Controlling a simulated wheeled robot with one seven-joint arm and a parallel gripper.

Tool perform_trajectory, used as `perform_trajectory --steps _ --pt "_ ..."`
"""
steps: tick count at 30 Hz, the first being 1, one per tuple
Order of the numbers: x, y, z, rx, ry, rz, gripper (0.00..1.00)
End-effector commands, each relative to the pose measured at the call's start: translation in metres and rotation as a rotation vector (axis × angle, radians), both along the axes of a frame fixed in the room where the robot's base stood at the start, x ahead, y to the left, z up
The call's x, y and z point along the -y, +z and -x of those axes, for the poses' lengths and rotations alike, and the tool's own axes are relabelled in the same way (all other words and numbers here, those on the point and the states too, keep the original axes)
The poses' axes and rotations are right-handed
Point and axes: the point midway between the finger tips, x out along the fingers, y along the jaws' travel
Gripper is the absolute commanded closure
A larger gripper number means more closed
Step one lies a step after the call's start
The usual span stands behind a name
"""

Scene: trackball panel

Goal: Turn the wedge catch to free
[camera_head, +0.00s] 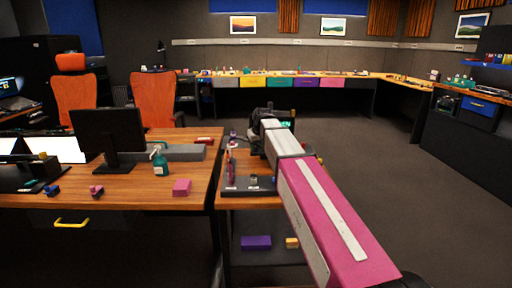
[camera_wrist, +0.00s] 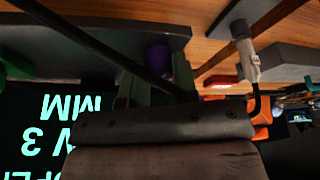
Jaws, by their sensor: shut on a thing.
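My gripper (camera_head: 264,124) is over the far end of the small wooden stand, mostly hidden by my arm in the head view. A dark panel base (camera_head: 240,189) with small upright parts sits on the stand. I cannot pick out the wedge catch or its angle for sure in either view.
The desk at left carries a monitor (camera_head: 108,134), a teal bottle (camera_head: 160,163) and a pink block (camera_head: 182,187). A purple block (camera_head: 256,242) and a yellow block (camera_head: 292,243) lie on the stand's lower shelf. The floor (camera_head: 400,160) at right is clear.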

Motion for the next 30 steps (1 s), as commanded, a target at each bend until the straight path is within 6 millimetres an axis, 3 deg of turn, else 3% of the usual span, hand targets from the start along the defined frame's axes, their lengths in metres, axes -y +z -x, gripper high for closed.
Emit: perform_trajectory --steps 9,19,20,22,30 --pt "0.0013 0.0003 -0.0007 -0.001 0.19 0.0 0.97" --pt "0.001 0.0003 -0.0004 0.0 0.205 0.001 0.97" --pt "0.001 0.0003 -0.0004 0.0 0.205 0.001 0.7" --pt "0.0009 0.0003 -0.0004 0.0 0.205 0.001 0.47" --pt "0.001 0.0004 -0.0003 0.0 0.204 0.0 0.47"
